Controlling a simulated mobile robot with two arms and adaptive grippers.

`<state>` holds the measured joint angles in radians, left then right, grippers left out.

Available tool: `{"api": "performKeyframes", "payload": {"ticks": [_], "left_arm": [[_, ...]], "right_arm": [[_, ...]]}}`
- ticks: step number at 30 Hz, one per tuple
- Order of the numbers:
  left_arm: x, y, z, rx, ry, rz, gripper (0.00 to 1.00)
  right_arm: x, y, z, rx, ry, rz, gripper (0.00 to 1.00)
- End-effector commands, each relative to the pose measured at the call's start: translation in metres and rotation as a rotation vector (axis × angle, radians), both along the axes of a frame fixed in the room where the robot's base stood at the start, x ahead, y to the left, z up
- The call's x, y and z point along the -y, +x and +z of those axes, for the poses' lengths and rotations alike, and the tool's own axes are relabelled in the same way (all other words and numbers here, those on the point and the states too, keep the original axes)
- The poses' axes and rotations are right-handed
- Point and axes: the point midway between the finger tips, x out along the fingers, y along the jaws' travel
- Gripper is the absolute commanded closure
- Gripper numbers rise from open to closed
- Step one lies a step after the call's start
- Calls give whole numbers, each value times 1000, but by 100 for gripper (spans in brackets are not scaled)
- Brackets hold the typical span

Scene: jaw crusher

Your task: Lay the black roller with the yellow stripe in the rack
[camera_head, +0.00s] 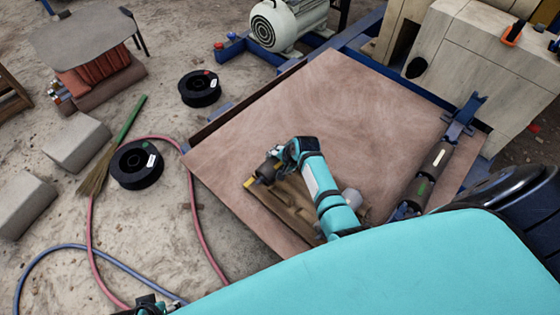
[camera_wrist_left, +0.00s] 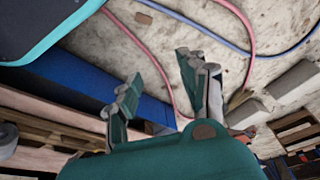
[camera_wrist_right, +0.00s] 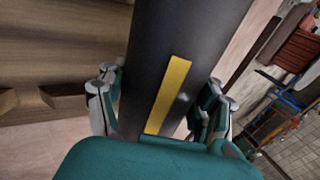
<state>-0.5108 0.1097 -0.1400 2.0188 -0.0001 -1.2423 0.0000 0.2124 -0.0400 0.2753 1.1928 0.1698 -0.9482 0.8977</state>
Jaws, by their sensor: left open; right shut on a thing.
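My right gripper (camera_head: 268,165) is shut on the black roller (camera_head: 264,174), above the brown plate. In the right wrist view the roller (camera_wrist_right: 180,50) runs between the fingers, its yellow stripe (camera_wrist_right: 168,95) facing the camera. A notched wooden piece (camera_head: 290,208) lies below and beside it; its notches also show in the right wrist view (camera_wrist_right: 45,95). On the right, a blue bracket frame (camera_head: 463,117) has dark rollers in line, one with a pale stripe (camera_head: 438,157), one with a green mark (camera_head: 419,188). I cannot tell which is the rack. My left gripper (camera_wrist_left: 160,92) is open and empty.
The brown plate (camera_head: 330,110) has free room around the wooden piece. Black spools (camera_head: 137,164), a broom (camera_head: 112,150), hoses and grey blocks (camera_head: 77,143) lie on the ground at left. A motor (camera_head: 285,22) and the pale machine body (camera_head: 470,65) stand behind.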

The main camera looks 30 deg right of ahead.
Motion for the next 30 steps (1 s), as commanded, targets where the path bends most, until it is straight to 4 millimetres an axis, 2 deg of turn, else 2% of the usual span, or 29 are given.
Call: {"api": "performKeyframes", "payload": {"ticks": [23,30], "left_arm": [[0,0,2,4,-1,0,58],[-1,-4,-7,-12,1,0,58]], "right_arm": [[0,2,2,7,-1,0,93],[0,2,3,8,0,-1,93]]}}
